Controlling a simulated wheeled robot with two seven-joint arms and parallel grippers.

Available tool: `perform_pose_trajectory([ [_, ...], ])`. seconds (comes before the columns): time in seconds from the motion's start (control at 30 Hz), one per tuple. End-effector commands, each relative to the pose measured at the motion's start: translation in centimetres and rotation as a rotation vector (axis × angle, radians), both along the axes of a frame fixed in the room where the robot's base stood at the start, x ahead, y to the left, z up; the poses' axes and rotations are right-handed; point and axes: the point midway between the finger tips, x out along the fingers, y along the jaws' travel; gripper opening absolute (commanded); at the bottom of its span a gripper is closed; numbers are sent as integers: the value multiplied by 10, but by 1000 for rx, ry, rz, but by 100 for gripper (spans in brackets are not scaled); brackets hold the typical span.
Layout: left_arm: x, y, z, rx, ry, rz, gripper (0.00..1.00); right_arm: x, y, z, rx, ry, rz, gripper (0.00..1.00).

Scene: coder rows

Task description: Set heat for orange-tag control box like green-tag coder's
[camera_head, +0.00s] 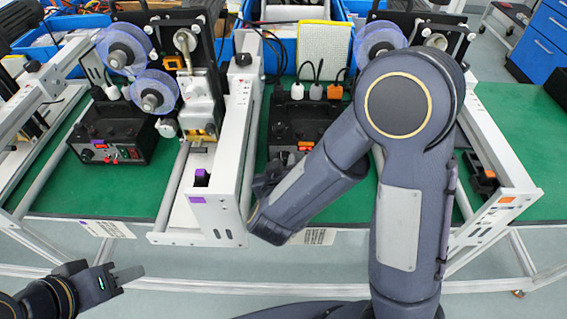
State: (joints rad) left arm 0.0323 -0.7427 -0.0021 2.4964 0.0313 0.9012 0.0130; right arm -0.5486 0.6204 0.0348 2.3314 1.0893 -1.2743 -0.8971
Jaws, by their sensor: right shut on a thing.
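The orange-tag control box (285,131) is black and stands on the green table right of centre. Its orange tag (305,146) shows on the front edge; my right arm covers most of its front face and its heat control. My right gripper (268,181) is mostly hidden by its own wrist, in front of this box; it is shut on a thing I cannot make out. My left gripper (128,274) is at the lower left, in front of the table and apart from everything; its finger gap is unclear. No green-tag coder or box can be made out.
A purple-tag control box (110,140) with a red switch stands at left, by a purple-tag coder (215,209). An orange-tag coder (494,203) stands at right. White frame rails flank my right forearm. Blue bins (283,50) line the back.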

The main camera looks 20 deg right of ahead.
Motion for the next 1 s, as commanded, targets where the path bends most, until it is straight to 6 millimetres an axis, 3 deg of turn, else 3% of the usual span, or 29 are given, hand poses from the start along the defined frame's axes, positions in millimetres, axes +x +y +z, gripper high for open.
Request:
perform_pose_trajectory([
  [1.0,0,0,-53,0,0,0,36,-2,-4,-3,574,-164,3,3],
])
